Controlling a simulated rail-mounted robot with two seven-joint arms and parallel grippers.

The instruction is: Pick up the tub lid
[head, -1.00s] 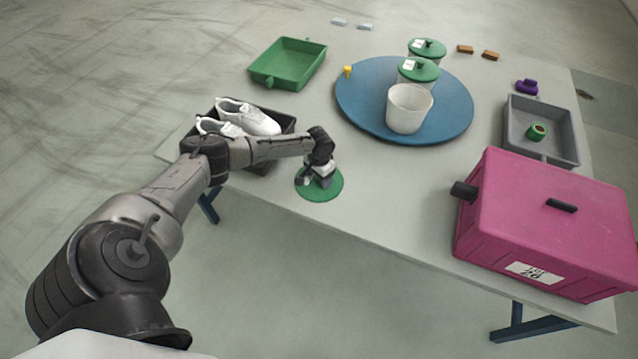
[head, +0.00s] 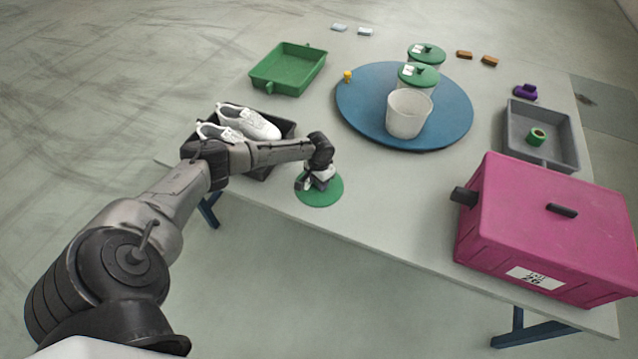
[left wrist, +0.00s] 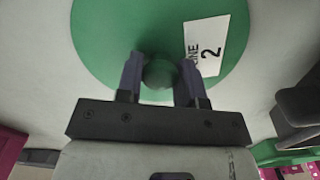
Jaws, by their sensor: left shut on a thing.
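The tub lid (head: 328,194) is a flat green disc at the front edge of the table, left of centre. In the left wrist view the lid (left wrist: 110,40) shows a white label with "LINE 2" and a round green knob. My left gripper (head: 318,183) is over the lid, and in the left wrist view its two fingers (left wrist: 159,78) are shut on the knob. I cannot tell whether the lid is clear of the table. An open white tub (head: 408,115) stands on the blue round mat (head: 360,118). My right gripper is not in view.
Two tubs with green lids (head: 418,76) stand behind the open tub. A black tray (head: 288,128) with white shoes (head: 248,122) is beside my left arm. A pink box (head: 545,220) fills the right front. A green tray (head: 290,66) and a grey tray (head: 515,142) lie further back.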

